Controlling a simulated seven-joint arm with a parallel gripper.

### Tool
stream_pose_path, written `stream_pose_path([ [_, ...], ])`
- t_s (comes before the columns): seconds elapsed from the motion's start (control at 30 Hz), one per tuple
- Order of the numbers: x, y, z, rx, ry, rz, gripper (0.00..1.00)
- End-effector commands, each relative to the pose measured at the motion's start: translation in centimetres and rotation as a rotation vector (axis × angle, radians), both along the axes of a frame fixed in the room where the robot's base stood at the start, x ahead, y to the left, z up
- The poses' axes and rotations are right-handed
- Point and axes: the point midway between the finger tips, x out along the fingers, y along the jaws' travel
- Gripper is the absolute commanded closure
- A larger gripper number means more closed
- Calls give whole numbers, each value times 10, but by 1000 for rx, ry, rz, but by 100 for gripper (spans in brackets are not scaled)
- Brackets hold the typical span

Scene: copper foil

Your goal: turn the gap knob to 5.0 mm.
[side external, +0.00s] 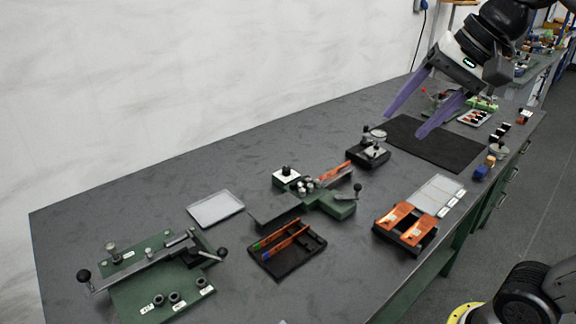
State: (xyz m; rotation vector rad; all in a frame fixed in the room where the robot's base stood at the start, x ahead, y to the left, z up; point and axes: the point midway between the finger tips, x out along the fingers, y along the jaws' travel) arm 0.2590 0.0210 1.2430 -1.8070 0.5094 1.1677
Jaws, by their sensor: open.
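A black knob (286,170) stands on a small white plate (285,179) on a green bench device (330,204) near the middle of the bench. It looks like the gap knob, but its scale and setting are too small to read. My gripper (406,124) is open and empty, with its two purple fingers pointing down and left. It is high at the upper right, in the air and well apart from the knob.
The green device has a side lever with a black ball (357,187). A black tray with copper strips (287,250), a rack with copper pieces (405,229) and a green lever jig (160,277) stand nearby. A black mat (440,148) is bare.

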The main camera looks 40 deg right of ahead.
Motion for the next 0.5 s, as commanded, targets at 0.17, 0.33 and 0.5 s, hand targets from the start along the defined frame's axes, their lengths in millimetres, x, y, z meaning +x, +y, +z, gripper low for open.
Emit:
stream_pose_path([
  [0.17, 69, -2, 35, 160, 67, -219, 37],
  [0.33, 133, -10, 47, 284, 135, -397, 37],
  [0.5, 196, -24, 40, 384, 206, -550, 37],
])
